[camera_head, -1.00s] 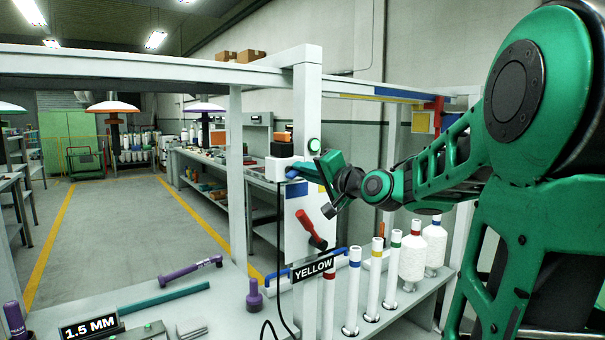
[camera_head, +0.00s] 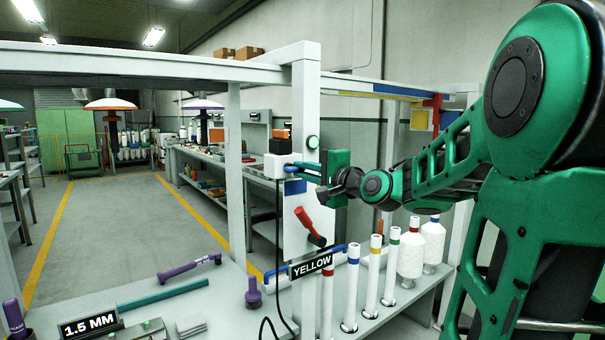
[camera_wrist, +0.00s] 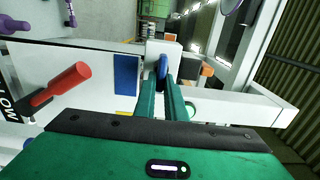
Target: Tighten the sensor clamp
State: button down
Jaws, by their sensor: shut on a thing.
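The sensor clamp's white block (camera_head: 276,166) sits on the white post (camera_head: 305,110), with an orange part above it. It also shows in the wrist view (camera_wrist: 158,48). My gripper (camera_head: 300,168) reaches in from the right at the block's side. In the wrist view its two green fingers (camera_wrist: 163,82) are closed around a blue knob (camera_wrist: 163,66) on the block. The knob is mostly hidden by the fingers in the head view.
A red-handled lever (camera_head: 309,224) sticks out from the white panel below my gripper. Several white tubes (camera_head: 371,285) with coloured caps and two thread cones stand on the bench. A YELLOW sign (camera_head: 312,265) and a 1.5 MM sign (camera_head: 89,326) stand nearer. A black cable hangs below the block.

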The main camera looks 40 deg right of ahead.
jog(key=shift+d+f, duration=0.1)
jog(key=shift+f, duration=0.25)
jog(key=c, duration=1.8)
grip_release()
jog(key=shift+r, duration=0.15)
jog(key=s, duration=1)
jog(key=shift+s+d, duration=0.15)
jog(key=shift+s, duration=0.2)
